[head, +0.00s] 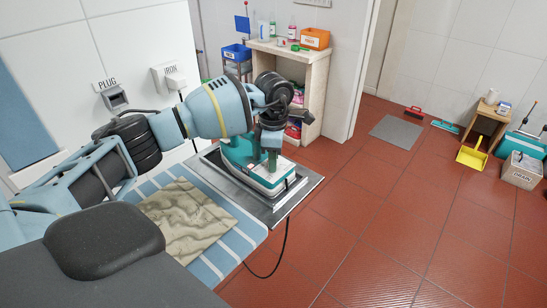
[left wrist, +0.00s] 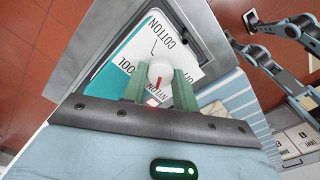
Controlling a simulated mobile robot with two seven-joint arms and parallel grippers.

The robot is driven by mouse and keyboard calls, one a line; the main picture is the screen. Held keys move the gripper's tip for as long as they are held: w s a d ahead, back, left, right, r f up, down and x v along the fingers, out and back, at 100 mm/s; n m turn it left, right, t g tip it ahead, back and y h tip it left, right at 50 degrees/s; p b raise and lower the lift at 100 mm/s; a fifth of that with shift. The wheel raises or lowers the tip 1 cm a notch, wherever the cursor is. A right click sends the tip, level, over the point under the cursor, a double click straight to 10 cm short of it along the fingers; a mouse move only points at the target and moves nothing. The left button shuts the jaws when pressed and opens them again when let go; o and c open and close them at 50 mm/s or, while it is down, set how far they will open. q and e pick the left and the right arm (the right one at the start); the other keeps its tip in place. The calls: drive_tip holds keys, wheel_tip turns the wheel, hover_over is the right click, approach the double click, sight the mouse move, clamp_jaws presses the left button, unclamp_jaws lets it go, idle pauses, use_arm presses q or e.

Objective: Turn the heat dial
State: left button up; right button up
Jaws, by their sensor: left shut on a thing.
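The iron (head: 249,185), teal and white, sits on a metal rest (head: 294,203) at the far end of the ironing board. In the left wrist view its white label plate (left wrist: 138,52) reads COTTON, NYLON and a partly hidden word ending in OOL. The round white heat dial (left wrist: 160,72) carries a red mark, which points down in that view toward NYLON. My left gripper (head: 260,160) is over the iron, and its green fingers (left wrist: 160,88) are shut on the dial from both sides. The dial is hidden in the head view. My right gripper is not in view.
A dark cord (head: 283,250) hangs below the rest. A wall plug socket (head: 114,98) and a shelf unit (head: 312,90) stand behind.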

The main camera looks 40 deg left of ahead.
use_arm(q)
drive_tip(key=o, duration=1)
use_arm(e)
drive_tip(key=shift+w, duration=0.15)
use_arm(q)
wheel_tip(320, 180, up, 6)
drive_tip(key=shift+r, duration=0.9)
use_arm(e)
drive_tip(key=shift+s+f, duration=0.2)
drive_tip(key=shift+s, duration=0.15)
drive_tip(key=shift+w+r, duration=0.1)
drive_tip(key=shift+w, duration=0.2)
